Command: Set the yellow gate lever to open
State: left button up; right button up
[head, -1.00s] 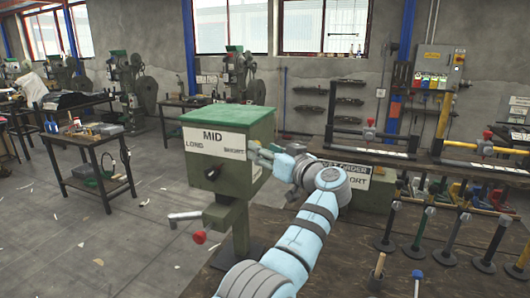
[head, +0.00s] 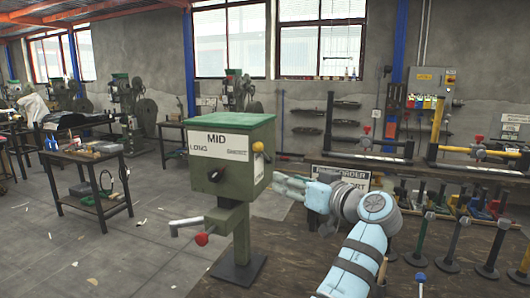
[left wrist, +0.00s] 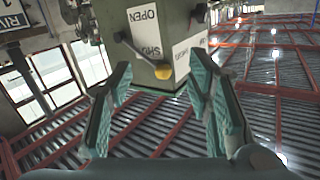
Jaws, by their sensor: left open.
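The yellow-knobbed gate lever (head: 258,147) is on the right side of a green box (head: 222,182) marked MID on its front. In the left wrist view, its dark arm slants down to the yellow knob (left wrist: 163,73), beside a plate reading SHUT; an OPEN plate (left wrist: 143,14) is above. My left gripper (head: 281,184) is open, apart from the box, to the right of and below the knob. In the left wrist view, the knob appears between the open fingertips, beyond them. The fingers appear empty. My right gripper is not in view.
A crank handle and red knob (head: 202,239) stick out below the box, on its post. A bench top (head: 300,262) lies under the arm, with several dark stands at right. A sign (head: 342,176) stands behind my gripper.

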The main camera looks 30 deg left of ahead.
pick_arm(q)
jog(key=s+a+f+m+g+h, duration=0.1)
jog(key=s+a+f+h, duration=0.1)
jog(key=f, duration=1.1)
jog(key=s+a+f+m+g+h, duration=0.1)
jog(key=s+a+f+h, duration=0.2)
jog(key=f, duration=1)
jog(key=shift+s+a+f+m, duration=0.3)
jog(key=shift+s+m, duration=0.1)
jog(key=shift+s, duration=0.2)
